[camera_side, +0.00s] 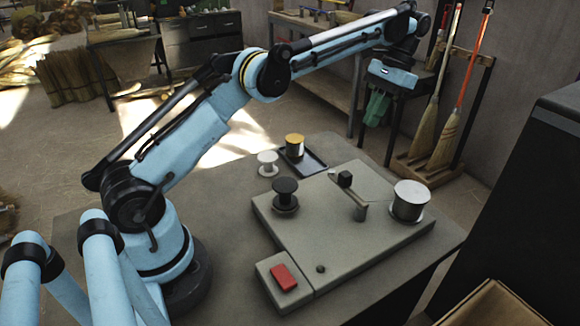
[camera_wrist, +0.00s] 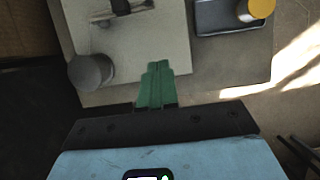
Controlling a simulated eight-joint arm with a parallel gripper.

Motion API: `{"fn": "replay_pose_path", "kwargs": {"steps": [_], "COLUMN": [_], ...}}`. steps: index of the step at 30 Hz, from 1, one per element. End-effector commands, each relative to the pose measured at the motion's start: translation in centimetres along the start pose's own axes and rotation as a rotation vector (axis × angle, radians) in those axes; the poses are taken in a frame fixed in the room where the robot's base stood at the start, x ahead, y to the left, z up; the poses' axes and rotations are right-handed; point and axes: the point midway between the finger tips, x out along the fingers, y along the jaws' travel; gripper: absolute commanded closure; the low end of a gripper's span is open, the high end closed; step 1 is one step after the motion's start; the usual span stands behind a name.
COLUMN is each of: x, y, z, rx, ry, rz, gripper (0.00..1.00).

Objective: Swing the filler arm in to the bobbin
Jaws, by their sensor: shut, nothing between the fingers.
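The filler arm (camera_side: 357,198) looks like a grey bar on the grey winder plate (camera_side: 325,240), with a black block-shaped knob (camera_side: 346,179) at its far end. A dark flanged bobbin (camera_side: 286,196) stands upright on the plate's left part, apart from the arm. A silver drum (camera_side: 409,200) stands at the right end, close to the arm's near end. My gripper (camera_side: 378,108), with green fingers, hangs high beyond the plate's back right, touching nothing. In the wrist view its fingers (camera_wrist: 156,82) are together and empty; the knob (camera_wrist: 120,6) shows at the top edge.
A red switch (camera_side: 284,278) sits on a box at the plate's front left. A white spool (camera_side: 267,163) and a dark tray (camera_side: 308,165) with a yellow-topped spool (camera_side: 295,146) stand behind the plate. Brooms (camera_side: 437,135) stand in a rack at the back right.

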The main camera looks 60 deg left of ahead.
Motion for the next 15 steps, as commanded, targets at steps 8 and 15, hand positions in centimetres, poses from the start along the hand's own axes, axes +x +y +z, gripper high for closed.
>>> {"fn": "replay_pose_path", "kwargs": {"steps": [8,15], "x": [0.6,2.6], "y": [0.0,0.0], "z": [-0.1,0.0], "rx": [0.0,0.0], "ry": [0.001,0.001], "rz": [0.0,0.0], "gripper": [1.0,1.0]}}
